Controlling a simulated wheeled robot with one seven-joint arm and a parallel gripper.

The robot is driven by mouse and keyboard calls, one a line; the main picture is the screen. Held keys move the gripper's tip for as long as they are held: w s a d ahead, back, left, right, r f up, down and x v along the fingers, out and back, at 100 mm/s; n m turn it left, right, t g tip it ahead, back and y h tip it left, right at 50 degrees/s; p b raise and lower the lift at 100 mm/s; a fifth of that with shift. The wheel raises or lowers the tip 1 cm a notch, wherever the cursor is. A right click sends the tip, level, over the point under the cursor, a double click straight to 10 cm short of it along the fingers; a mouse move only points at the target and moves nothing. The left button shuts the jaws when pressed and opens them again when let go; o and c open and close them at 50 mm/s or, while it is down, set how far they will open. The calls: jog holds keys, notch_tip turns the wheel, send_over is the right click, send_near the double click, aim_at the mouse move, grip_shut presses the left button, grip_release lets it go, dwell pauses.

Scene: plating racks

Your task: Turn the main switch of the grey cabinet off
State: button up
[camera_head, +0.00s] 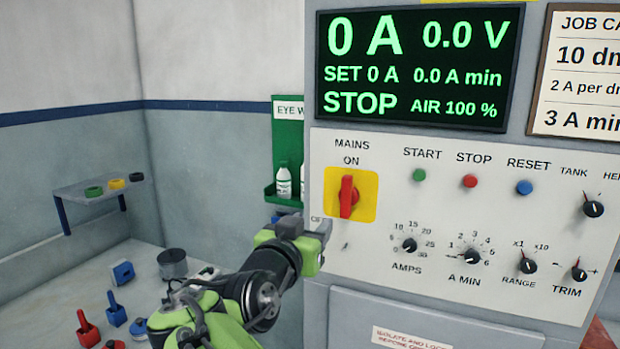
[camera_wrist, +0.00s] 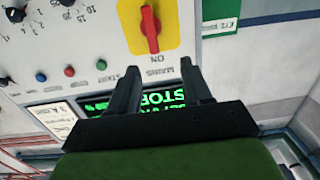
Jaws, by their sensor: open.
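The main switch (camera_head: 347,197) is a red rotary handle on a yellow square plate on the front panel of the grey cabinet (camera_head: 420,170). Its handle stands upright, toward the ON mark above it; OFF is printed at the lower left, partly hidden. In the wrist view the switch (camera_wrist: 150,30) shows upside down, beyond my fingertips. My gripper (camera_head: 320,236) is just below and left of the switch in the head view. In the wrist view my gripper (camera_wrist: 160,73) has its two fingers apart with nothing between them. It appears clear of the handle.
Green START (camera_head: 419,175), red STOP (camera_head: 470,181) and blue RESET (camera_head: 524,187) buttons sit right of the switch. Below them are several black knobs, AMPS (camera_head: 410,245) nearest. A green eyewash shelf (camera_head: 286,150) stands behind left. A bench (camera_head: 75,275) holds small red and blue items.

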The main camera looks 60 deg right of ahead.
jog(key=p, duration=0.1)
send_near(345, 190)
jog(key=shift+g+h, duration=0.3)
jog(key=d+p, duration=0.1)
jog(key=d, duration=0.2)
jog(key=w+d+p, duration=0.1)
jog(key=d, duration=0.1)
jog(key=d+p, duration=0.2)
jog(key=d, duration=0.1)
jog(key=shift+w+d+f, duration=0.1)
jog(key=shift+w+d, duration=0.25)
jog(key=shift+a, duration=0.1)
grip_shut()
